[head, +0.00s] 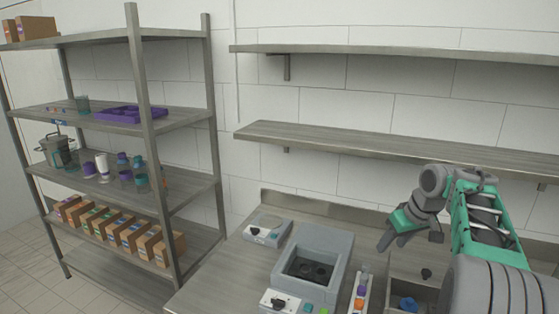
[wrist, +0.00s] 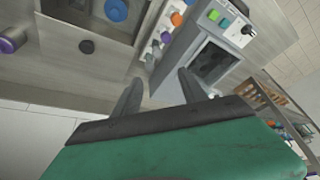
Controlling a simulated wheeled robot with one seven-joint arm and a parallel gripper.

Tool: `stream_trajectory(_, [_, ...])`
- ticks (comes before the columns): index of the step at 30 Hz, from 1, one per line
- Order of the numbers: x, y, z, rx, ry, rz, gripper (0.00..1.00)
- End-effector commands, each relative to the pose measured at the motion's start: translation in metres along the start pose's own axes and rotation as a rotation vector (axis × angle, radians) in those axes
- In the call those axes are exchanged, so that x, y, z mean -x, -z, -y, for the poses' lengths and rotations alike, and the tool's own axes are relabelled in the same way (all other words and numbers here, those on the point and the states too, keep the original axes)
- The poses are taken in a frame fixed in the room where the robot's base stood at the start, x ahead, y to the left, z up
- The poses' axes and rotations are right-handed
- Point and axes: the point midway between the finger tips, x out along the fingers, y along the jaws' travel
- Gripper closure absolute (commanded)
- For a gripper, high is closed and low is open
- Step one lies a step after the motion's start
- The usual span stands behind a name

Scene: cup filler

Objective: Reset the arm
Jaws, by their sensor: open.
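My gripper (head: 386,243) is raised above the metal counter at the right in the head view, at the end of my bent green and grey arm. In the wrist view its two dark fingers (wrist: 158,97) are spread apart with nothing between them. The gripper is open and empty. Its fingers point down toward the counter (head: 225,272), apart from the things on it.
A grey machine (head: 312,262) with a square well stands on the counter. A strip of coloured knobs (head: 360,291) and a bin with a blue item (head: 408,304) lie right. Wall shelves (head: 400,153) hang above; a loaded rack (head: 152,122) stands left.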

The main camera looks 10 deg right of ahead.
Motion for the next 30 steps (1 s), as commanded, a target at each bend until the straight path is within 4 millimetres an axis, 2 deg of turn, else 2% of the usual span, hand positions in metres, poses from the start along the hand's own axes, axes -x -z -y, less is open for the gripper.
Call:
stream_trajectory(1, [0.007, 0.002, 0.040, -0.007, 0.000, 0.001, 0.50])
stream_trajectory(4, [0.015, -0.009, 0.107, -0.043, -0.009, 0.005, 0.50])
stream_trajectory(6, [0.019, -0.027, 0.149, -0.067, -0.020, 0.006, 0.50])
stream_trajectory(9, [0.021, -0.065, 0.201, -0.096, -0.038, 0.009, 0.50])
stream_trajectory(12, [0.017, -0.111, 0.237, -0.123, -0.060, 0.011, 0.50])
stream_trajectory(15, [0.010, -0.150, 0.256, -0.143, -0.081, 0.012, 0.50])
stream_trajectory(18, [0.004, -0.173, 0.263, -0.155, -0.095, 0.012, 0.50])
stream_trajectory(21, [0.002, -0.181, 0.264, -0.161, -0.100, 0.014, 0.50])
stream_trajectory(30, [0.002, -0.180, 0.264, -0.162, -0.100, 0.015, 0.50])
